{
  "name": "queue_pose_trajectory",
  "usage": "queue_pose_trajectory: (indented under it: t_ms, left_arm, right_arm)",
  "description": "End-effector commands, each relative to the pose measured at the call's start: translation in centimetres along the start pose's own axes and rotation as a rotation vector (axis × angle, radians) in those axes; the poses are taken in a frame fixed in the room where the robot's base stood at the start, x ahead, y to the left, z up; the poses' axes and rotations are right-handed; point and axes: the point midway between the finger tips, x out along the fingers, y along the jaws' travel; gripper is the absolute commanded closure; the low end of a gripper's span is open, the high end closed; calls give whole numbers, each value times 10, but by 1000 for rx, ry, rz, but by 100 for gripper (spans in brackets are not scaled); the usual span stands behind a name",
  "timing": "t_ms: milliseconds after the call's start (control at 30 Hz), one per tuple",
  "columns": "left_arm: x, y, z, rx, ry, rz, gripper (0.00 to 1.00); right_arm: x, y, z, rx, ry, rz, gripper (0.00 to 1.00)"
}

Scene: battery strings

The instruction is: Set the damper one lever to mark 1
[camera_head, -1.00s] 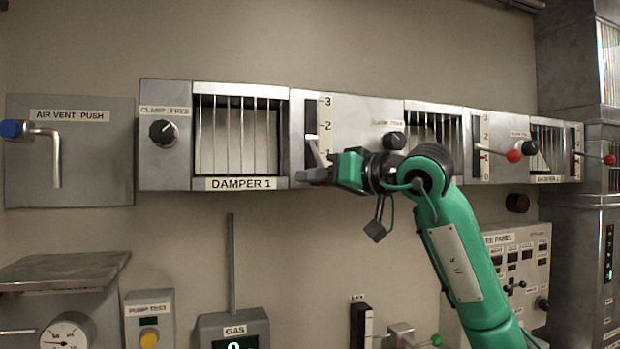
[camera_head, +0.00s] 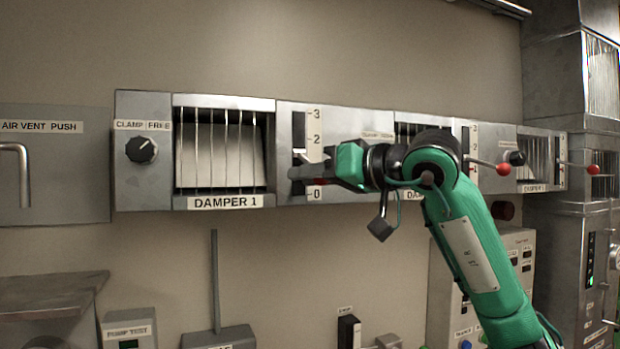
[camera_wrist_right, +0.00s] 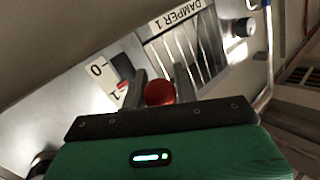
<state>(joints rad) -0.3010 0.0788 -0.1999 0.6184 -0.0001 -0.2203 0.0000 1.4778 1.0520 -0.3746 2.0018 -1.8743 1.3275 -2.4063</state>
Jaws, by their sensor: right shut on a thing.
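The damper 1 panel (camera_head: 290,125) is on the wall, with a slot and a white scale (camera_head: 314,150) marked 3, 2 and 0 in view; my gripper covers the 1 there. My right gripper (camera_head: 300,173) is in front of the slot, between marks 2 and 0. In the right wrist view its fingers (camera_wrist_right: 160,85) are shut around the lever's red knob (camera_wrist_right: 160,93). Marks 0 and 1 of the scale (camera_wrist_right: 97,71) show beside the fingers, with a red pointer (camera_wrist_right: 122,86) close to the 1. Most of the lever is hidden. My left gripper is not in view.
A clamp knob (camera_head: 141,150) and a slatted window (camera_head: 222,150) are left of the slot. Other damper levers with red knobs (camera_head: 503,169) stick out at the right. An air vent handle (camera_head: 22,175) is at the far left. The wall below the panel is partly clear.

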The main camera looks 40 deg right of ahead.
Motion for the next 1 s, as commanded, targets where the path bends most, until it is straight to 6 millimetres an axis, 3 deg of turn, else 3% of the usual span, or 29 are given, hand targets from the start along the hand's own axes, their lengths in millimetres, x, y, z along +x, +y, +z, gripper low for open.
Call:
queue_pose_trajectory:
  t_ms: [767, 800, 900, 1000]
  left_arm:
    - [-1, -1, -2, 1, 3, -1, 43]
    - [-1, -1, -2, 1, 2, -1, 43]
    - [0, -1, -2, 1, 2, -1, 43]
    - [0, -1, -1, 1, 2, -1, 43]
  right_arm:
    - [-2, -2, -3, -2, 9, -3, 100]
    - [-2, -2, -3, -2, 9, -3, 65]
    - [-2, -1, -2, -2, 7, -2, 50]
    - [-1, -1, -2, -1, 5, -2, 50]
